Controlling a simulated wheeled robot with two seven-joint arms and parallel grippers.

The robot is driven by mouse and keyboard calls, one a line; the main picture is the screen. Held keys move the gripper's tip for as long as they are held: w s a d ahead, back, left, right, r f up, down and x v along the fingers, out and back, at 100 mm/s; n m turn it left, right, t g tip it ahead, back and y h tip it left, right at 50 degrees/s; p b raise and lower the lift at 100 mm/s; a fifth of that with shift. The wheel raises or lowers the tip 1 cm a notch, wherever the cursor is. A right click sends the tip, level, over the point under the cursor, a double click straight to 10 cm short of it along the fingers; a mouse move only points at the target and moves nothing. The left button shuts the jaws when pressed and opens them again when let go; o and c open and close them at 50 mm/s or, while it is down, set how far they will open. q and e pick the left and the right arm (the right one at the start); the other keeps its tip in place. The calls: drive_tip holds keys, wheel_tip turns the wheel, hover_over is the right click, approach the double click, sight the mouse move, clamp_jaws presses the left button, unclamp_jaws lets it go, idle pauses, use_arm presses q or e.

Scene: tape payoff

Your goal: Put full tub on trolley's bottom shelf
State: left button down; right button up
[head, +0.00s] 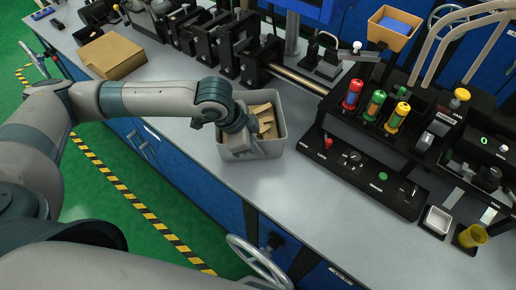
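A light grey tub (274,144) stands on the grey workbench and holds several tan, cardboard-like pieces (265,117). My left arm reaches in from the left over the bench. My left gripper (248,150) points down at the tub's near left side, overlapping its rim and wall. Its fingertips blend with the tub wall, so I cannot tell whether they grip it. My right gripper is not in view. I cannot make out a trolley or its bottom shelf here.
A brown cardboard box (112,55) lies on the bench at the upper left. Dark machine blocks (235,45) stand behind the tub. A control panel with coloured cylinders (375,107) is to the right. A handwheel (258,262) sticks out below the bench edge. Green floor lies left.

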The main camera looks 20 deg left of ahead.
use_arm(q)
drive_tip(key=shift+f, duration=0.3)
drive_tip(key=c, duration=2.4)
unclamp_jaws()
drive_tip(key=shift+f, duration=0.15)
drive_tip(key=shift+c, duration=0.2)
drive_tip(key=o, duration=0.4)
drive_tip(key=shift+o, duration=0.2)
drive_tip(key=shift+v, duration=0.8)
drive_tip(key=b+v, duration=0.2)
drive_tip(key=v, duration=0.8)
drive_tip(key=shift+r, duration=0.35)
